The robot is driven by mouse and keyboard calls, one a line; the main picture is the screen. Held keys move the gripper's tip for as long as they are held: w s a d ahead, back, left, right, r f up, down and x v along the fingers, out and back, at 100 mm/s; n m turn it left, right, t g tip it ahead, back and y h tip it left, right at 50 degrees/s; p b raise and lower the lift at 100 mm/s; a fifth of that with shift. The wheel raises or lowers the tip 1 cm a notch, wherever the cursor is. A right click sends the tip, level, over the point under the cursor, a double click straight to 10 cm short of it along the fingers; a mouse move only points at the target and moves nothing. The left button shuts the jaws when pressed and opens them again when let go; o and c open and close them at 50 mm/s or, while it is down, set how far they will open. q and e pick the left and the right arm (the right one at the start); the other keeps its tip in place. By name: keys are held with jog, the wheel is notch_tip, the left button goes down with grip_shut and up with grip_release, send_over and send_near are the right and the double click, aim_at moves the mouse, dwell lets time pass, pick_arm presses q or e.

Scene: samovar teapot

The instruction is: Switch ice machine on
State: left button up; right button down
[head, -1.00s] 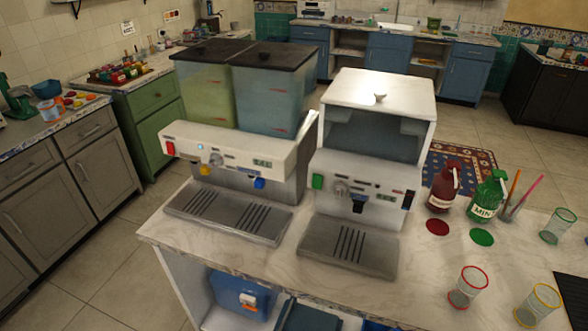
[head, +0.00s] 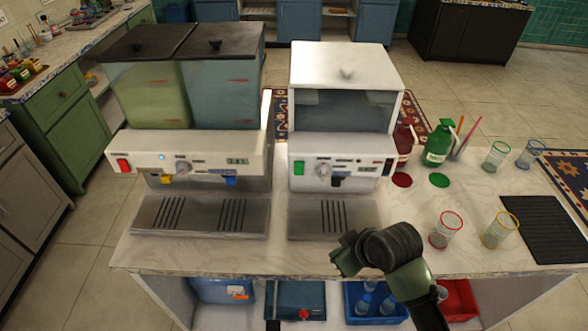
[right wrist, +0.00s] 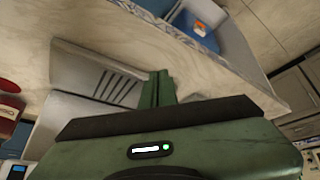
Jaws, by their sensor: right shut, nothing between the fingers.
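The white machine with a hinged-looking lid (head: 345,66), which I take for the ice machine, stands on the counter in the middle of the head view. Its front panel carries a green switch (head: 298,168) at the left, a round knob (head: 323,172) and a small display. Its slotted drip tray (head: 306,219) also shows in the right wrist view (right wrist: 85,72). My right gripper (head: 343,256) is shut and empty, in front of and below the tray, near the counter's front edge. Its closed fingers (right wrist: 158,88) show in the right wrist view. My left gripper is not in view.
A two-tank drink machine (head: 188,150) with a red switch (head: 124,165) stands left of the white one. A green bottle (head: 438,145), a dark red bottle (head: 403,140) and several glasses stand at right. A black mat (head: 540,228) lies at far right. Bins fill the shelf below.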

aim_at(299, 168)
jog(key=w+a+r+n, duration=0.1)
jog(key=w+r+n, duration=0.1)
jog(key=r, duration=0.5)
jog(key=w+a+r+n+p, duration=0.1)
jog(key=w+a+r+n, duration=0.1)
jog(key=r, duration=0.5)
jog(key=w+a+r+n+y, duration=0.1)
jog(key=w+a+r+n, duration=0.1)
jog(key=r+n, duration=0.2)
notch_tip(299, 168, up, 3)
jog(key=shift+w+f+t, duration=0.1)
jog(key=shift+w+t, duration=0.05)
jog(key=shift+t, duration=0.15)
jog(key=shift+w, duration=0.1)
jog(key=w+a+f+p, duration=0.3)
jog(key=w+f+p, duration=0.2)
jog(key=w+f, duration=0.3)
jog(key=shift+w+a+f, duration=0.2)
jog(key=shift+a+f, duration=0.1)
jog(key=shift+f, duration=0.05)
